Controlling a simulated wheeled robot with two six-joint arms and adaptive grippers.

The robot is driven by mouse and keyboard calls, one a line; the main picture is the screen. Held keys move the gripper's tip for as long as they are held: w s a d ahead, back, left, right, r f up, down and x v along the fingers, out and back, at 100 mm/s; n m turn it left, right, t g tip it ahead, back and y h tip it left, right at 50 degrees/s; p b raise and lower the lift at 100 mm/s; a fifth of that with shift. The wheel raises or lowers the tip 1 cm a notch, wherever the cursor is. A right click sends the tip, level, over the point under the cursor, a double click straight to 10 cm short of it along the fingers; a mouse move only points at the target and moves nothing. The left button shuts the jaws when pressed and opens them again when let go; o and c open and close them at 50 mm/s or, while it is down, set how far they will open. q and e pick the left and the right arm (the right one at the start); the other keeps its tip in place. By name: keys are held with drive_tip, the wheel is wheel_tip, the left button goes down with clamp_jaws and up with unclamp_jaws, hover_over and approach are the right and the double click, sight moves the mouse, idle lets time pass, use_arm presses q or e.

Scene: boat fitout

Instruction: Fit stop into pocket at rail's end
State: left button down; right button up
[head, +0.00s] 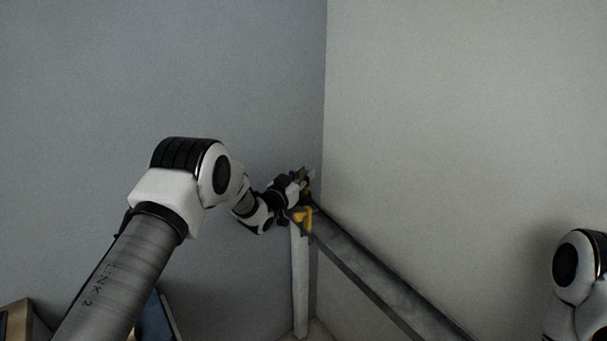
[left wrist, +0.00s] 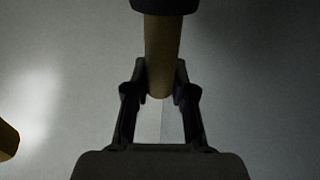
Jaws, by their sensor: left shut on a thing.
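The stop (left wrist: 162,50) is a tan, rod-like piece with a dark cap at the top of the left wrist view. My left gripper (left wrist: 161,90) is shut on it, one finger on each side. In the head view the left gripper (head: 306,180) is in the corner, at the rail's far end, and largely hides the stop. The grey rail (head: 375,275) runs from there toward the lower right along the wall. A yellow part (head: 302,217) shows just below the gripper by the rail's end. I cannot make out the pocket. My right gripper is not in view.
Two walls meet in a corner close behind the left gripper. A pale post (head: 300,285) stands under the rail's end. A brown box (head: 18,322) and a blue object (head: 155,318) are at the lower left. My right arm is at the right edge.

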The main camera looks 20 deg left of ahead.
sight(303, 193)
use_arm(q)
drive_tip(key=shift+f+b, duration=1.1)
drive_tip(key=shift+f, duration=0.4)
drive_tip(key=c, duration=0.9)
unclamp_jaws()
drive_tip(key=v, duration=1.2)
drive_tip(key=shift+s, duration=0.1)
